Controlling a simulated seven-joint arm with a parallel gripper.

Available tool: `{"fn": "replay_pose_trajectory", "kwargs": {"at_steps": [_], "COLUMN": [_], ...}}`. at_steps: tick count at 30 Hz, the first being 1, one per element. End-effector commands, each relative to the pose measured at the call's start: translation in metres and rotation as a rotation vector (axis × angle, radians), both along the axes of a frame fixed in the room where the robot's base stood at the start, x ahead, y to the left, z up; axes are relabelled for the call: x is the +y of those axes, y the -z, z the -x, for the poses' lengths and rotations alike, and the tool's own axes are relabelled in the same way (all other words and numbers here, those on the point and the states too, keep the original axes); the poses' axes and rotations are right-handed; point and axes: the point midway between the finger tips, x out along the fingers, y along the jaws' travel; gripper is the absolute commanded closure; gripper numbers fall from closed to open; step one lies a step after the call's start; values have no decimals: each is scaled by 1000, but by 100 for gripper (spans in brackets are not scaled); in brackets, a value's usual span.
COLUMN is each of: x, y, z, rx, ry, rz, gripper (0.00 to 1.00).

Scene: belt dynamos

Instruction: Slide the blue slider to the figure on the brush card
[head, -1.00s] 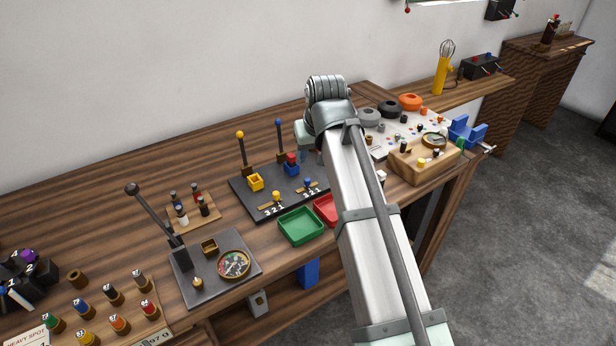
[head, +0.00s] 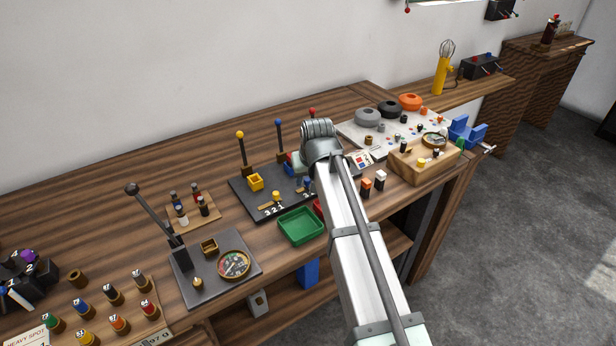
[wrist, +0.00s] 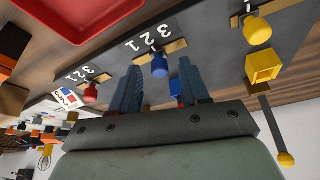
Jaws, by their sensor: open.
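The blue slider (head: 307,184) is a round blue knob on a short brass track on the dark plate (head: 240,190). In the head view my arm partly hides it. In the wrist view the blue slider (wrist: 160,65) stands near the middle of its track, beside the figures 3, 2, 1. My gripper (wrist: 160,76) is open, its two fingers at either side of the blue knob in that view; contact cannot be told. The brush card (head: 362,160) is small and white with coloured squares. It also shows in the wrist view (wrist: 66,98), its figures too small to read.
The yellow slider (wrist: 257,30) and the red slider (wrist: 91,90) flank the blue one. A yellow box (wrist: 264,67) and tall levers stand behind the tracks. A green tray (head: 301,226) and a red tray (wrist: 75,25) lie in front. A wooden block with a gauge (head: 425,165) stands right.

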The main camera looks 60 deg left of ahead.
Motion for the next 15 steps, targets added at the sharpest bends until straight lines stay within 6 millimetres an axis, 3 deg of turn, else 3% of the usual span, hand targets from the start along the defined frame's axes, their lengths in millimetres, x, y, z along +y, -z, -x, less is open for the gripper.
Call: {"fn": "replay_pose_trajectory", "kwargs": {"at_steps": [9,15], "x": [1,1], "y": [1,1], "z": [0,0], "rx": [0,0], "ry": [0,0], "rz": [-1,-1], "gripper": [55,74]}}
